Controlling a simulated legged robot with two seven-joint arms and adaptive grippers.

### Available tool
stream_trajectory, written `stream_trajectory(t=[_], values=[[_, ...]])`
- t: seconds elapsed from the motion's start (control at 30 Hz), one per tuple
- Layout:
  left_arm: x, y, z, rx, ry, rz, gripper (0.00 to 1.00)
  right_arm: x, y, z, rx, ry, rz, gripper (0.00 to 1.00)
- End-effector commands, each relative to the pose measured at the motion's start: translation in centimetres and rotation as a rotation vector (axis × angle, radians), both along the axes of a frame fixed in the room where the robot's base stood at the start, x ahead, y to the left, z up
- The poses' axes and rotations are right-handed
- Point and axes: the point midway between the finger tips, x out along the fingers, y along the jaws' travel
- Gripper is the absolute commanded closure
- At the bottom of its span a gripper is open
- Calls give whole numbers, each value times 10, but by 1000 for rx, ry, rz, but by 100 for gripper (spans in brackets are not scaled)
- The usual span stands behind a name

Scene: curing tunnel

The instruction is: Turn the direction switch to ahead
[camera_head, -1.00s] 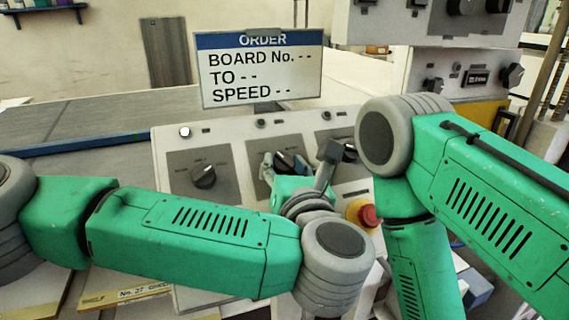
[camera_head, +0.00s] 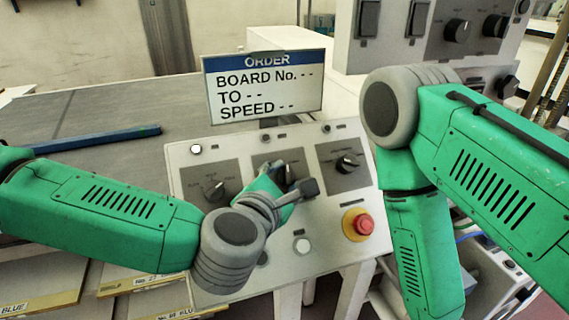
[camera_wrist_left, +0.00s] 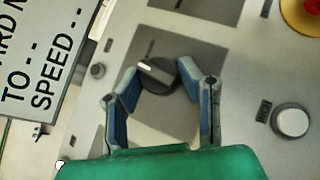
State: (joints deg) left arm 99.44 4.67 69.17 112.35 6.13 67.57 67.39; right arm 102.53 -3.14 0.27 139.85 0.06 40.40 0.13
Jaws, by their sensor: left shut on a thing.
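The middle rotary switch (camera_head: 289,173), a dark knob on a grey plate of the sloping console (camera_head: 195,155), is partly hidden by my left gripper (camera_head: 280,176) in the head view. In the left wrist view this switch (camera_wrist_left: 158,74) has a pale pointer line, and the blue-padded fingers of my left gripper (camera_wrist_left: 163,76) are shut on it from both sides. The print beside the switches is too small to read, so I cannot tell which is the direction switch. My right arm is at the right; its gripper is out of view.
Other dark knobs sit to the left (camera_head: 214,189) and right (camera_head: 347,162) of the middle one. A red emergency button (camera_head: 363,224) and a white button (camera_head: 302,245) are lower down. The order sign (camera_head: 264,85) stands behind the console.

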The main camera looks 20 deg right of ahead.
Motion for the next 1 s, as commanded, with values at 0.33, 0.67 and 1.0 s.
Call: stream_trajectory(t=[0.33,0.67,1.0], values=[[2,2,6,235,11,-229,97,0,0,51,0,0,0,60],[3,2,6,416,16,-414,97,0,0,89,0,0,0,60],[3,2,3,514,19,-512,97,0,0,109,0,0,0,60]])
